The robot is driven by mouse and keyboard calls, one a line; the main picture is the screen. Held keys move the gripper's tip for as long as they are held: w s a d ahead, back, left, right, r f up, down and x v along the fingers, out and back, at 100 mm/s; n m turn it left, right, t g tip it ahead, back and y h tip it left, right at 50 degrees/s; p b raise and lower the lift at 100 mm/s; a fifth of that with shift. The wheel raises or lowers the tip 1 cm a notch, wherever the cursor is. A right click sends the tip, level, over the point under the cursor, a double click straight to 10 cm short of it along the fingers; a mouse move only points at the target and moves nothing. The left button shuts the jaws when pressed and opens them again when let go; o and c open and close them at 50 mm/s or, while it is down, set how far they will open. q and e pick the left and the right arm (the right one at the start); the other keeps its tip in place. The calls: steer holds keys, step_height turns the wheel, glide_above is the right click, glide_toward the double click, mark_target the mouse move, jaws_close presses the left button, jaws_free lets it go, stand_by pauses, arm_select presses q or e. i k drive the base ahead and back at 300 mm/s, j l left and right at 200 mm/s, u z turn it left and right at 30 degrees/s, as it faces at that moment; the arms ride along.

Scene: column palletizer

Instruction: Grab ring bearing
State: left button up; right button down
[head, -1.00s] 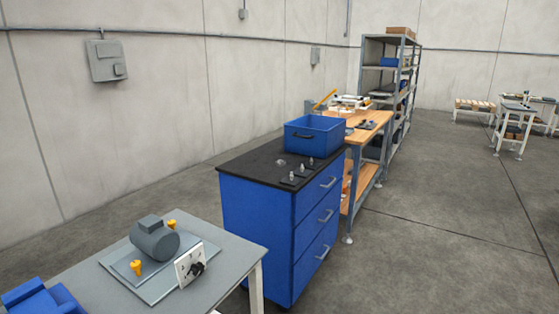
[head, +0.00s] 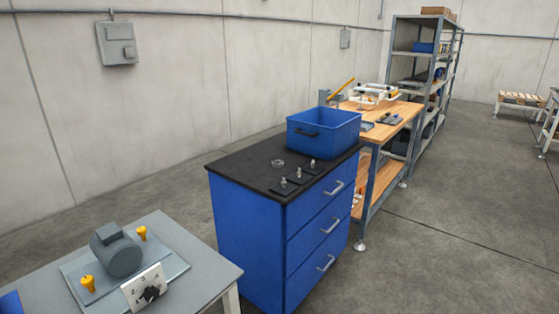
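A small metallic ring (head: 278,163), which looks like the ring bearing, lies flat on the black top (head: 236,167) of a blue drawer cabinet (head: 245,235). It is near the left side of the blue bin. Neither of my grippers is in the head view.
A blue bin (head: 335,135) stands at the back of the cabinet top. A grey table (head: 200,256) at lower left holds a motor (head: 116,250) and a white switch plate (head: 145,287). A wooden workbench (head: 400,112) and shelving (head: 402,47) stand behind.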

mark_target(275, 163)
steer(key=i+l+u, duration=0.1)
steer(key=l, duration=0.25)
steer(key=i+l, duration=0.3)
steer(key=i+l+u, duration=0.15)
steer(key=l, duration=0.25)
steer(key=i+l+u, duration=0.1)
steer(key=i+l, duration=0.3)
steer(key=l, duration=0.35)
steer(key=u, duration=0.05)
